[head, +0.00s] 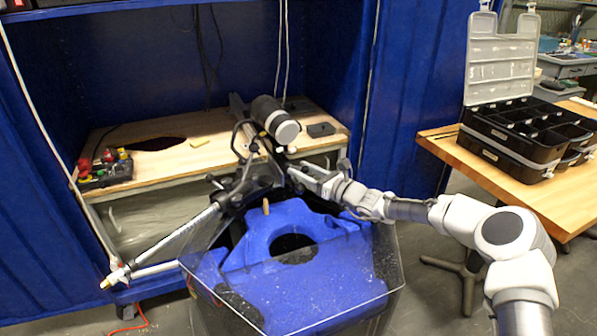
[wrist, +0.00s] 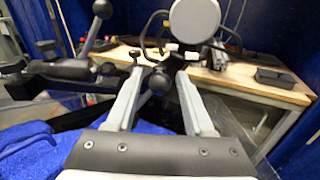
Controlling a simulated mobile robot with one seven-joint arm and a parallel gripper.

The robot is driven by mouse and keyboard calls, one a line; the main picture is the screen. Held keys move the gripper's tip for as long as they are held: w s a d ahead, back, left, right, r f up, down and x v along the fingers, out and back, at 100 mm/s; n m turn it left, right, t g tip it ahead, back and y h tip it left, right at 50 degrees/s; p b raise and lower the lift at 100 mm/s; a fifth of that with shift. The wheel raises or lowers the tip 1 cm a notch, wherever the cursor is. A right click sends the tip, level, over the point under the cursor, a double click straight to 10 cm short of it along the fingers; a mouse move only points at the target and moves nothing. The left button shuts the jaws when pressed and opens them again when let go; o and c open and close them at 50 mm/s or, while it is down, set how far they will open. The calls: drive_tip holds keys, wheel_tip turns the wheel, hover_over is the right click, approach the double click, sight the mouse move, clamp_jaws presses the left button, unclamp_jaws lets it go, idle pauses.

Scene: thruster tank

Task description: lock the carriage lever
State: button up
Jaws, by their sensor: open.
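The black carriage (head: 262,172) sits on a rail over the front of the tank, left of my gripper (head: 302,172). In the wrist view my gripper (wrist: 160,76) is open, its two pale fingers apart. A black ball knob (wrist: 159,83) shows between the fingers, with a short stem rising behind it; I cannot tell whether either finger touches it. A second lever (wrist: 92,30) with a ball end stands upright on the black carriage bar at the left. I cannot tell for sure which of the two is the carriage lever. My gripper partly hides the carriage in the head view.
A clear tank (head: 300,300) with a blue foam block (head: 300,215) lies below. A thruster-like cylinder (head: 270,115) is above the carriage. A wooden bench (head: 150,150) is behind; a diagonal strut (head: 180,238) runs left. A black case (head: 510,140) stands on the right table.

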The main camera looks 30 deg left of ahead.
drive_tip(key=shift+x, duration=0.8)
clamp_jaws()
idle(1.0)
